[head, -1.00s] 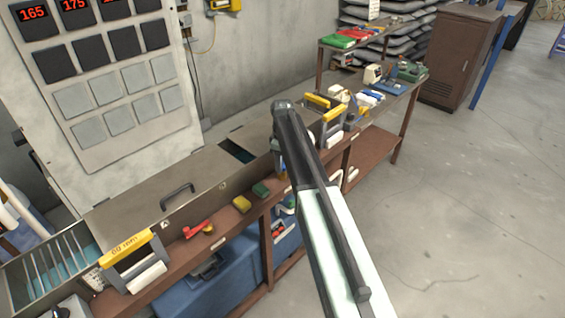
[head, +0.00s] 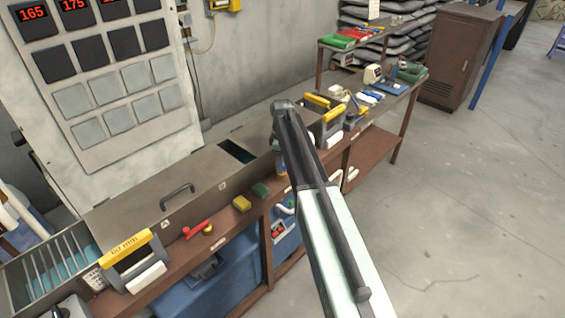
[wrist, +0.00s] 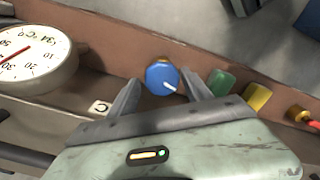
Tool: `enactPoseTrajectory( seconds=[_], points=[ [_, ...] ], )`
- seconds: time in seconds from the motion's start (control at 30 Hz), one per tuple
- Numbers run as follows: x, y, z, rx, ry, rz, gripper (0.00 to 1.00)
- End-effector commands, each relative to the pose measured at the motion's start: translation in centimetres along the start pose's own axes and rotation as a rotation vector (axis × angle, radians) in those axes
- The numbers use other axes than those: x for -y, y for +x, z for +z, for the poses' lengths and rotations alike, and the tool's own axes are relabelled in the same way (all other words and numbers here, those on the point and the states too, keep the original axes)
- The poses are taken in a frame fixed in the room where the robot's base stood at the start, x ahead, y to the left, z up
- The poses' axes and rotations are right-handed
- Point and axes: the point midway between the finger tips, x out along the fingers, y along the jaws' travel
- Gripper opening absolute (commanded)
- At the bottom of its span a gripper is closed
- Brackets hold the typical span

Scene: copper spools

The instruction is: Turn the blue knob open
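The blue knob (wrist: 162,77) is round with a white pointer line, which runs toward the lower right in the wrist view. It sits on the brown front ledge of the bench. My gripper (wrist: 160,80) is open, with one finger on each side of the knob; a narrow gap seems to show beside each finger. I cannot tell whether the fingertips reach down to the knob's height. In the head view my arm hides most of the gripper and the knob.
Green (wrist: 221,83) and yellow (wrist: 257,97) blocks lie just right of the knob in the wrist view, with a red-handled valve (head: 198,230) beyond. A dial thermometer (wrist: 35,57) is at the left. Yellow-handled tools (head: 130,255) stand on the bench. The floor at right is clear.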

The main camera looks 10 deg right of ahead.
Motion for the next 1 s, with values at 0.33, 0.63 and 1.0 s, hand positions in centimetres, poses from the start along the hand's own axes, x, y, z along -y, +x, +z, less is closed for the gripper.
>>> enactPoseTrajectory(
  seconds=[0.33,0.63,1.0],
  points=[
    [0.1,-0.4,0.1,0.002,0.000,-0.004,0.57],
    [0.0,-5.0,0.0,0.002,0.000,-0.004,0.57],
    [-0.1,-7.9,0.0,0.001,0.000,-0.003,0.57]
  ],
)
